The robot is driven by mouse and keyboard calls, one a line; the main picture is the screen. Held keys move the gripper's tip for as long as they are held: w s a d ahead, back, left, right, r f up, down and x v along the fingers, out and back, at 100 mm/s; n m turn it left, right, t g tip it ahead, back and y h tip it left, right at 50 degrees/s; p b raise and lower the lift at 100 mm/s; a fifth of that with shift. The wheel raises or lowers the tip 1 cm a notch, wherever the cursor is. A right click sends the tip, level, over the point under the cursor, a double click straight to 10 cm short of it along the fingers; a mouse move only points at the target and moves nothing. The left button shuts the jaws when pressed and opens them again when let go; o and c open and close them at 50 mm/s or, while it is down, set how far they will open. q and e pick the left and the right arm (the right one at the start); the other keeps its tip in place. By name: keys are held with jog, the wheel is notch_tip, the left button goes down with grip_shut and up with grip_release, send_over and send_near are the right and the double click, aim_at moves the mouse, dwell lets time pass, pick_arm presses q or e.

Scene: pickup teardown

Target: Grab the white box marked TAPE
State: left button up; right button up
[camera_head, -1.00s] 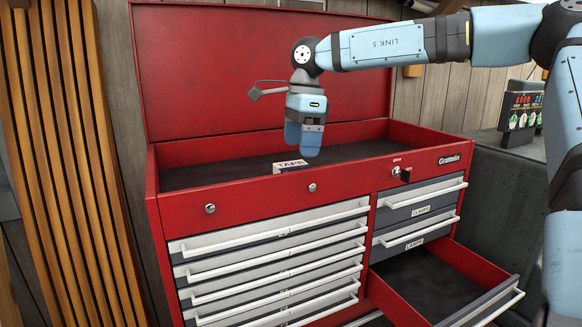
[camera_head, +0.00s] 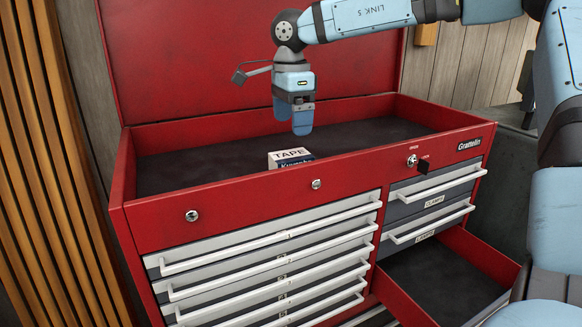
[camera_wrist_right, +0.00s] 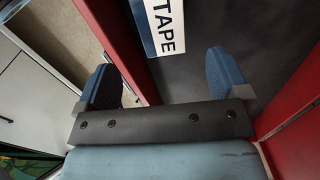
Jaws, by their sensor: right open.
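The white box marked TAPE (camera_head: 290,155) stands in the open top compartment of the red tool chest, near its front wall. It has a dark printed front side, partly hidden by the chest's front rim. In the right wrist view the box (camera_wrist_right: 163,28) shows at the top, beyond the fingertips and between their lines. My right gripper (camera_head: 293,125) points down above the compartment, over or just behind the box. In the wrist view its blue fingers (camera_wrist_right: 165,78) are wide apart with nothing between them. My left gripper is not in view.
The red tool chest (camera_head: 255,198) has its lid (camera_head: 190,60) raised behind the gripper. The compartment's dark floor (camera_head: 210,160) is clear around the box. A lower right drawer (camera_head: 440,280) is pulled out. Wooden slats (camera_head: 45,180) stand at the left.

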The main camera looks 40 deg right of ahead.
aim_at(291, 155)
notch_tip(291, 155, down, 4)
jog(key=shift+w+d+r, duration=0.15)
jog(key=shift+f+p, duration=0.5)
jog(key=shift+p, duration=0.1)
notch_tip(291, 155, down, 4)
jog(key=shift+r+p, duration=0.15)
jog(key=shift+p, duration=0.5)
jog(key=shift+f, duration=0.35)
jog(key=shift+r, duration=0.1)
jog(key=shift+c, duration=0.9)
jog(key=c, duration=1.1)
